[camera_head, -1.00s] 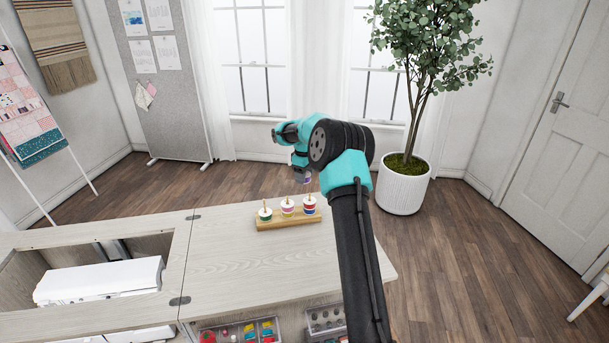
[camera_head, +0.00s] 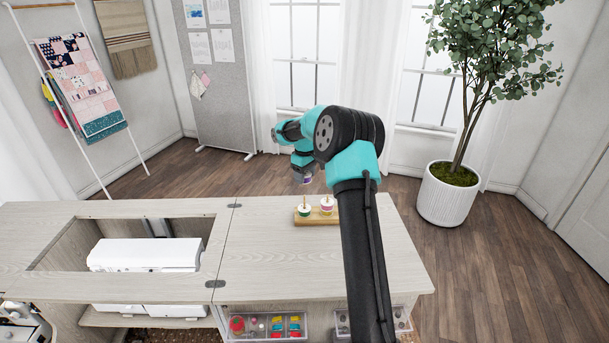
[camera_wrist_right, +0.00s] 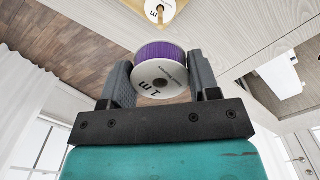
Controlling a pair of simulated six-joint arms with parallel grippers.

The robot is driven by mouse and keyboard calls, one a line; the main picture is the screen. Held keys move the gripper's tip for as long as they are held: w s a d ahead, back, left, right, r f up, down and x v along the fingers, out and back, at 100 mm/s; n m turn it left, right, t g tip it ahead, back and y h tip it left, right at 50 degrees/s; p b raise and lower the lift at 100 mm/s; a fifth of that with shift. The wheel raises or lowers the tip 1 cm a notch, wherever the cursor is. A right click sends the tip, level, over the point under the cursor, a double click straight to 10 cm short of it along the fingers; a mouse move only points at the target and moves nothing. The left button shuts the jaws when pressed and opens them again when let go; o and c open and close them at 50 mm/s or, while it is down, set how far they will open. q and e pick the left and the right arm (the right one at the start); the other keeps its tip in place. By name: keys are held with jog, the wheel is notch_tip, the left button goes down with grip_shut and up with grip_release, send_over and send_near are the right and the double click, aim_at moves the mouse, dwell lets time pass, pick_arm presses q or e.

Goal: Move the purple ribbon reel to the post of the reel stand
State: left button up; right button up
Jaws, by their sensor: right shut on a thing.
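In the right wrist view my right gripper (camera_wrist_right: 158,66) is shut on the purple ribbon reel (camera_wrist_right: 163,50), its white face toward the camera. In the head view the right gripper (camera_head: 306,172) is above the far edge of the cabinet top, with a bit of the purple reel (camera_head: 308,180) showing under it. The wooden reel stand (camera_head: 316,221) is on the cabinet top below, carrying a green reel (camera_head: 304,210) and another reel (camera_head: 327,207) on posts. My arm hides its right part. A reel on a post (camera_wrist_right: 157,8) shows at the wrist view's top edge. My left gripper is out of view.
The cabinet top (camera_head: 268,245) is clear in front of the stand. A white sewing machine (camera_head: 145,254) lies in the opening at left. Clear bins of notions (camera_head: 265,327) are below the front edge. A potted plant (camera_head: 447,200) stands on the floor behind, at right.

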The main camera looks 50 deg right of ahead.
jog(key=shift+f, duration=2.4)
jog(key=shift+f, duration=2.3)
jog(key=o, duration=1)
jog(key=shift+r, duration=0.1)
notch_tip(320, 180, up, 17)
jog(key=shift+r, duration=0.15)
notch_tip(320, 180, down, 15)
jog(key=shift+f, duration=0.1)
dwell(0.3)
